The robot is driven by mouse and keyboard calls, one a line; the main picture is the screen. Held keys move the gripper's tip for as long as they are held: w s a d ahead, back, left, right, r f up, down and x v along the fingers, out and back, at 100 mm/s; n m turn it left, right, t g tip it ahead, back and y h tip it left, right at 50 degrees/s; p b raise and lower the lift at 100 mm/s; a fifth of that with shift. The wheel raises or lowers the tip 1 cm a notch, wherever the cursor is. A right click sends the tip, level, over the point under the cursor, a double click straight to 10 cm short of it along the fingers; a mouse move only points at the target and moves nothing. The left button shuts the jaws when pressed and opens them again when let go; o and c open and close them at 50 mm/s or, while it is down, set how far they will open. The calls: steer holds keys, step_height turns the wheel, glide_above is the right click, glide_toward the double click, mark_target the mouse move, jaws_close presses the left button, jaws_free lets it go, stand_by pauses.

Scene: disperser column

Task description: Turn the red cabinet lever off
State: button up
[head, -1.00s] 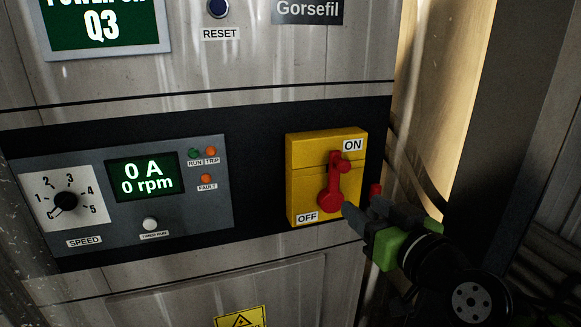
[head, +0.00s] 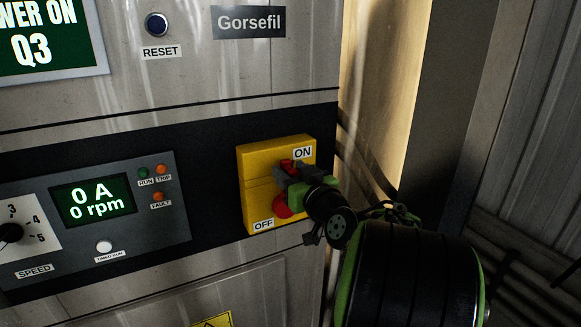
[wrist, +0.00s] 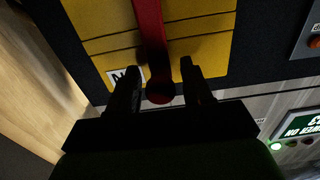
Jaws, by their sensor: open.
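The red lever (head: 283,208) is on a yellow switch plate (head: 258,165) with an ON label (head: 303,153) at its upper right and an OFF label (head: 263,225) at its lower left. The lever points up towards ON; my gripper hides its middle. My gripper (head: 286,174) is at the lever's upper end. In the wrist view, the open fingers (wrist: 160,72) stand one on each side of the red lever (wrist: 152,35), with its rounded end between them. I cannot tell whether either finger touches it.
Left of the switch is a grey control panel (head: 180,210) with a speed dial (head: 12,233) and a display (head: 92,200) reading 0 A, 0 rpm. A RESET button (head: 156,25) is above. Right of the cabinet stands a dark post (head: 445,120).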

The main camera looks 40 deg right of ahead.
jaws_close()
stand_by(0.3)
